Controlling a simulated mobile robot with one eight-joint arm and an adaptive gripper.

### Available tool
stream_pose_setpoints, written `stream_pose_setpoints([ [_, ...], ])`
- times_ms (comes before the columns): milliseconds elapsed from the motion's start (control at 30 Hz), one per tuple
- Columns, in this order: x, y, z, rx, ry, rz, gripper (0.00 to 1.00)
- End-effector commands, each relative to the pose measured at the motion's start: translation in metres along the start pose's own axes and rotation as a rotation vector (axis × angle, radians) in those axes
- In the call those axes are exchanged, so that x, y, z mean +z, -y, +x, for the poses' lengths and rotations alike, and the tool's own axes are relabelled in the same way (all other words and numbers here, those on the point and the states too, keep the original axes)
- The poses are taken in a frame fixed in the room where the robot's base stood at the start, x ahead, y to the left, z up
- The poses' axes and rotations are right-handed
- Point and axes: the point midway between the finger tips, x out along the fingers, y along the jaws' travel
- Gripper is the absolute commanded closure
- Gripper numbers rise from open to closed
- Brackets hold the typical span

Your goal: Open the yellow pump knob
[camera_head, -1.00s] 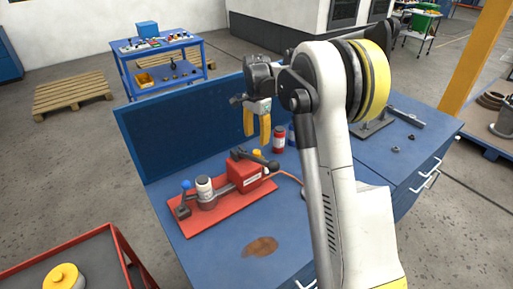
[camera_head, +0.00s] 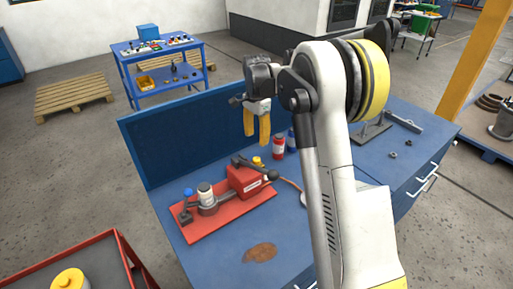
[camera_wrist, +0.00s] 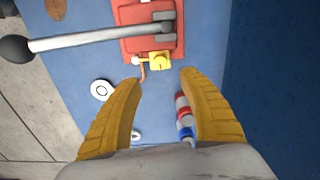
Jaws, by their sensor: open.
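The yellow pump knob (camera_wrist: 159,61) shows in the wrist view at the end of the red pump body (camera_wrist: 152,15), above and between my fingertips. In the head view the knob (camera_head: 257,161) is a small yellow spot behind the red pump (camera_head: 244,181). My gripper (camera_head: 257,142) is open and empty, with yellow fingers pointing down above the bench behind the pump. In the wrist view its fingers (camera_wrist: 161,76) are spread wide and apart from the knob. A grey lever with a black ball (camera_wrist: 14,49) crosses over the pump.
The pump stands on a red base plate (camera_head: 227,222) on the blue bench (camera_head: 197,250). A red bottle (camera_head: 278,148) and a blue bottle (camera_head: 291,140) stand close to the gripper. A blue back panel (camera_head: 180,140) rises behind. A brown stain (camera_head: 260,252) marks the bench front.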

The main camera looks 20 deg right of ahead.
Motion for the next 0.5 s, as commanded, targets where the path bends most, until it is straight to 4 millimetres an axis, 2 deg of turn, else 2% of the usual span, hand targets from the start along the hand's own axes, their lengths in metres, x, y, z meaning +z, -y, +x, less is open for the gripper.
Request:
stream_pose_setpoints([
  [500, 0.0, 0.0, 0.092, 0.0, 0.0, 0.0, 0.51],
])
